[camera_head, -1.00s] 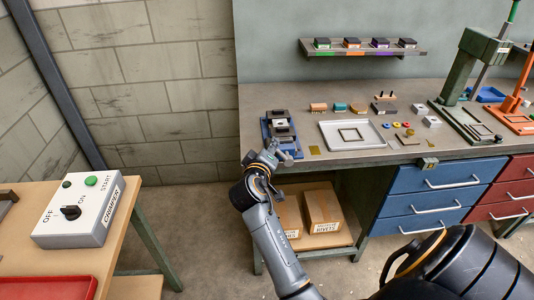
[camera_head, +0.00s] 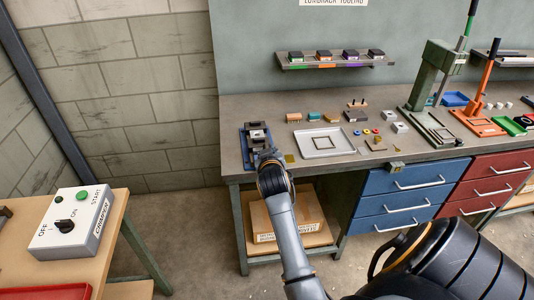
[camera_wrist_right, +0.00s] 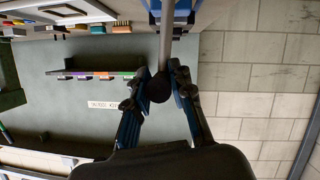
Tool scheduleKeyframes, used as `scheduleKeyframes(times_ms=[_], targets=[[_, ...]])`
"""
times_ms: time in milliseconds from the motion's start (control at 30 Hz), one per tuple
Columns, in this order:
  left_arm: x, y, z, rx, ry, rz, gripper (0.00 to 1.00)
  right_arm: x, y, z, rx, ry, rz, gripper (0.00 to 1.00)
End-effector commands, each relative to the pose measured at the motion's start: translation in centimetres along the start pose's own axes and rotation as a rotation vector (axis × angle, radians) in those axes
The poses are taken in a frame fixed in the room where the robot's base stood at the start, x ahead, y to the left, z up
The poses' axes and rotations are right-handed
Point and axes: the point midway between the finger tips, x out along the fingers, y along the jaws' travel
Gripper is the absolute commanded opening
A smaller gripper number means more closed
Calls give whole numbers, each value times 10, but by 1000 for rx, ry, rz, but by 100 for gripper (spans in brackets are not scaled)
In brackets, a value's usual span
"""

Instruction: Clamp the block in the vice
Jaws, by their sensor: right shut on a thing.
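The blue vice (camera_head: 246,152) stands at the left end of the workbench. A pale block (camera_head: 257,133) appears to sit between its dark jaws; contact with the jaws is too small to tell. My right gripper (camera_head: 268,156) is at the vice's front, partly covering it. In the right wrist view, a grey bar with a black round knob (camera_wrist_right: 158,87) comes from the blue vice body (camera_wrist_right: 178,14), like its handle. My right gripper (camera_wrist_right: 158,72) has its fingers on either side of this bar and is shut on it. My left gripper is out of view.
A white tray (camera_head: 300,147) and several small parts lie right of the vice. A green press (camera_head: 425,85) and an orange press (camera_head: 484,90) stand further right. A control box (camera_head: 72,222) stands at left.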

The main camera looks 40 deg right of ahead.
Motion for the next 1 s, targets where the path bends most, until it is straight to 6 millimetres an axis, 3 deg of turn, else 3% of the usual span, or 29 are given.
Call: scheduleKeyframes(times_ms=[33, 133, 867, 900, 1000], targets=[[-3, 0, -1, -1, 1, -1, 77, 2, 12, -1, -12, 1, 22, 0], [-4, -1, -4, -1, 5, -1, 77, 4, 14, 0, -15, 1, 24, 0], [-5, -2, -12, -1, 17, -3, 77, 6, 16, 4, -18, -4, 24, 0], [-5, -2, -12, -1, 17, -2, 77, 6, 16, 4, -18, -4, 24, 24], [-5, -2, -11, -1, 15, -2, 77, 6, 16, 5, -16, -5, 22, 44]])
